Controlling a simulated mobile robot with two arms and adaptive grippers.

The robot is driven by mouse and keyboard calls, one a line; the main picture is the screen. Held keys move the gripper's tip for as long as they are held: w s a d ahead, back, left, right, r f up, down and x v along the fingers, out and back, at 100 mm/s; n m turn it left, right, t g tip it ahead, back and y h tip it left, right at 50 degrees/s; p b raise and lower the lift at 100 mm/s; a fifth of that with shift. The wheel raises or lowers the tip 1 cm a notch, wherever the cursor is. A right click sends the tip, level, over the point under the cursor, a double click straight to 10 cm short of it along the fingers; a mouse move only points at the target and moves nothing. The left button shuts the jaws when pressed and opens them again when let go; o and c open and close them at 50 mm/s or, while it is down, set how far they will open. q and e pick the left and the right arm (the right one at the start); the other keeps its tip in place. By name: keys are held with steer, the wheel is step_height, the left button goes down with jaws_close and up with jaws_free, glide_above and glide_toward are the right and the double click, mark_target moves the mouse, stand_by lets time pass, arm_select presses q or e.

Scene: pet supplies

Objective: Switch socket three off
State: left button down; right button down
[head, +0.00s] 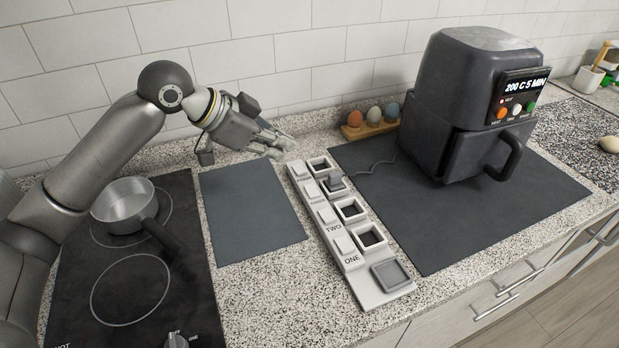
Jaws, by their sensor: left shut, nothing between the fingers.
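A white power strip (368,291) lies on the counter, with a row of sockets and a small rocker switch beside each. ONE and TWO are readable at the near end; the farther labels are too small to read. Counting from ONE, the third socket holds a dark plug (334,181), and its switch (312,188) sits just left of it. I cannot tell whether that switch is on or off. My left gripper (279,147) is shut and empty, above the counter just beyond the strip's far end. My right gripper is out of view.
A dark air fryer (468,105) with a lit display stands on a dark mat (450,240), its cord running to the plug. An egg rack (368,129) is behind. A saucepan (124,205) sits on the hob at left. A bare grey mat (250,210) lies between hob and strip.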

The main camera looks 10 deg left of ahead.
arm_select(q)
steer(key=p, duration=0.1)
glide_above(309, 188)
steer(key=f, duration=0.7)
steer(key=shift+s+d, duration=0.2)
steer(key=shift+d, duration=0.15)
step_height(309, 188, down, 3)
steer(key=shift+w+a+r+p, duration=0.1)
steer(key=shift+a+r+p, duration=0.1)
steer(key=shift+p, duration=0.1)
steer(key=shift+a+f, duration=0.1)
steer(key=shift+f, duration=0.65)
steer(key=shift+w, duration=0.1)
steer(key=shift+f+p, duration=0.1)
steer(key=shift+p, duration=0.4)
steer(key=shift+f, duration=0.1)
